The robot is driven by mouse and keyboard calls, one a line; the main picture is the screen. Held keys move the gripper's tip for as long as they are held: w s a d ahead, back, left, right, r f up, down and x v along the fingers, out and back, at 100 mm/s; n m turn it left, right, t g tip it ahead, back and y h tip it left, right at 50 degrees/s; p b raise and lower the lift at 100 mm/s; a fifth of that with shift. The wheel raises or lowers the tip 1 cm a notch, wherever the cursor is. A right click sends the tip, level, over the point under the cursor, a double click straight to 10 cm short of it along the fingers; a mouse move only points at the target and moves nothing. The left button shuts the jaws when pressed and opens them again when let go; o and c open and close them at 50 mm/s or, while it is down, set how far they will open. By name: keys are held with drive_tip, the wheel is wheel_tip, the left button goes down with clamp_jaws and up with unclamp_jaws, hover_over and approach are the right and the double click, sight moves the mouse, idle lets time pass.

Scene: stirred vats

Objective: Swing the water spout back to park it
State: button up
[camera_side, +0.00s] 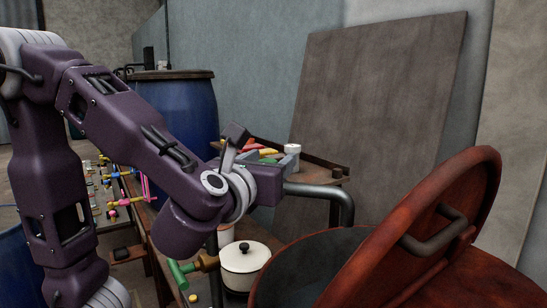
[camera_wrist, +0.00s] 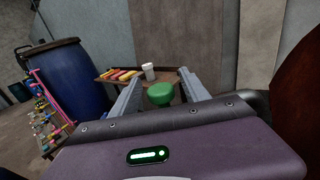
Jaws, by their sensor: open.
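The water spout (camera_side: 325,194) is a grey pipe in the side view. It runs right from behind my gripper and bends down at the rim of the rust-red vat (camera_side: 365,262). My gripper (camera_side: 263,158) is open, with its grey fingers above the left part of the pipe. In the wrist view, a rounded green knob (camera_wrist: 160,95) sits between the spread fingers of my gripper (camera_wrist: 162,82). I cannot tell whether either finger touches it. The pipe's left end and its joint are hidden behind my wrist.
The vat's lid (camera_side: 465,195) stands raised at right. A cream lidded pot (camera_side: 243,258) and a green-handled tap (camera_side: 178,273) are below my wrist. Behind are a shelf with coloured pieces and a white cup (camera_side: 292,150), and a blue barrel (camera_side: 185,105).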

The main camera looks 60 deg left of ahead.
drive_tip(key=shift+x, duration=1.15)
clamp_jaws()
idle(0.5)
